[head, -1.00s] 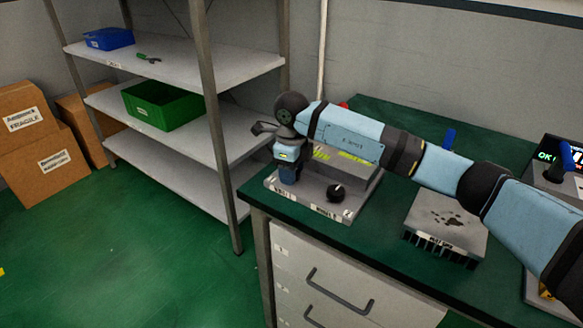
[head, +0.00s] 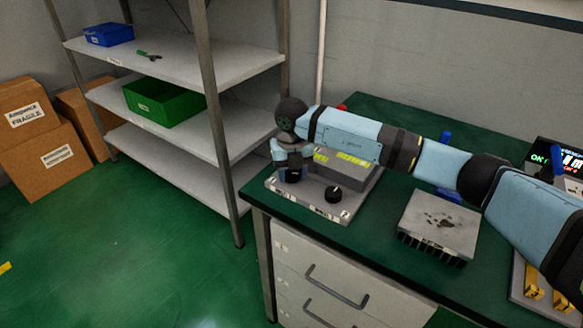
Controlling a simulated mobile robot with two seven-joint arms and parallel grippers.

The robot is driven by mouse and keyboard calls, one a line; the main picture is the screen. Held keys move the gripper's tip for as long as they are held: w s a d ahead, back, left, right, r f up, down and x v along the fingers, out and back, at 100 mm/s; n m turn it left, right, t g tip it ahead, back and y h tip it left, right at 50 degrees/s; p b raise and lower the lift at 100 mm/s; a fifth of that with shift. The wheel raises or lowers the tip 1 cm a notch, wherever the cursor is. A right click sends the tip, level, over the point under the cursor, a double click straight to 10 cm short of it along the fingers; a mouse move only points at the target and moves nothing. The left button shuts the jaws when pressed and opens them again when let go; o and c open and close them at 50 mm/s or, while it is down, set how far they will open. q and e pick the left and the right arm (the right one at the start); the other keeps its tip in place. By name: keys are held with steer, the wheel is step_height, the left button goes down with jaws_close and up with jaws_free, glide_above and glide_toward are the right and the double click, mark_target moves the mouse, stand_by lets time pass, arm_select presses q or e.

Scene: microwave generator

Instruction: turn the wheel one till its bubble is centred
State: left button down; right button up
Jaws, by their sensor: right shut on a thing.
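A grey base plate (head: 310,207) with printed labels along its front edge stands at the left end of the green bench. A block on it carries yellow-green level vials (head: 352,159). My right gripper (head: 293,177) points down over the plate's left part and is shut on a dark knob, wheel one, mostly hidden by the gripper. A second black knob (head: 333,194) with a white mark stands free to its right. My right forearm crosses above the block. The bubbles are too small to read. My left gripper is not in view.
A finned grey block (head: 440,222) sits on the bench right of the plate. A screen showing OK (head: 545,155) and yellow parts (head: 533,283) are at the far right. A shelf rack with a green bin (head: 165,103) stands left of the bench (head: 385,235).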

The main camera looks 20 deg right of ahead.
steer(key=m+p, duration=0.1)
steer(key=m, duration=0.1)
steer(key=shift+r+m, duration=0.15)
steer(key=shift+m, duration=0.25)
steer(key=m+p, duration=0.1)
steer(key=m, duration=0.1)
steer(key=shift+m+p, duration=0.3)
steer(key=shift+m, duration=0.1)
steer(key=shift+m+p, duration=0.6)
steer(key=shift+m, duration=0.6)
steer(key=shift+m+p, duration=0.45)
steer(key=shift+m, duration=0.55)
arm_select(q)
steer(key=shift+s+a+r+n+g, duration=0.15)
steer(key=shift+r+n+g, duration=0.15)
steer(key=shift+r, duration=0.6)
arm_select(e)
steer(key=shift+d+m, duration=0.1)
steer(key=shift+m, duration=0.4)
arm_select(q)
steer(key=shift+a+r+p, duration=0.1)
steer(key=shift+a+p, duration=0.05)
steer(key=shift+p, duration=0.15)
arm_select(e)
steer(key=o, duration=0.9)
